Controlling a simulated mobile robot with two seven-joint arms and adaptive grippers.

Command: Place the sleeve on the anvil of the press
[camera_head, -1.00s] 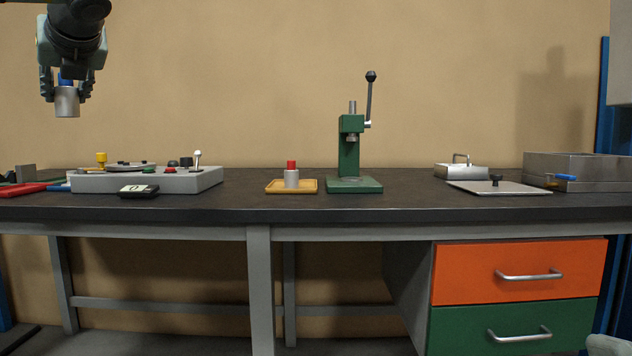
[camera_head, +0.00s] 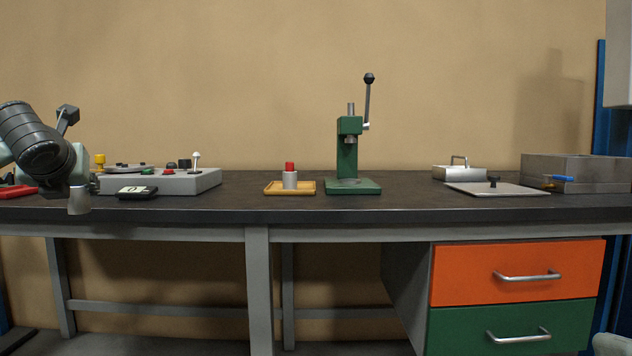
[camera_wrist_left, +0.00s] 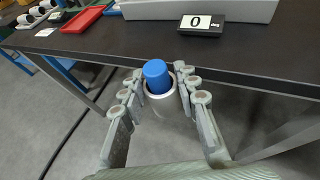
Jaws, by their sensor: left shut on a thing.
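My left gripper (camera_head: 78,188) is shut on a grey metal sleeve (camera_head: 78,203) with a blue plug (camera_wrist_left: 156,75) in its top. The sleeve hangs in front of the bench's front edge at the left, slightly tilted in the head view. In the left wrist view, the gripper (camera_wrist_left: 160,90) has its fingers on both sides of it. The green press (camera_head: 348,152) stands mid-bench with its lever up. Its anvil (camera_head: 353,182), low on the base, looks empty. Another grey sleeve (camera_head: 290,181) with a red plug stands on a yellow tray (camera_head: 273,189) left of the press.
A grey control box (camera_head: 185,182) and a small black display (camera_head: 137,192) reading 0 are at the left of the bench. A lidded metal block (camera_head: 460,172), a flat plate (camera_head: 497,189) and a steel bin (camera_head: 580,168) are at the right. The bench front between display and tray is clear.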

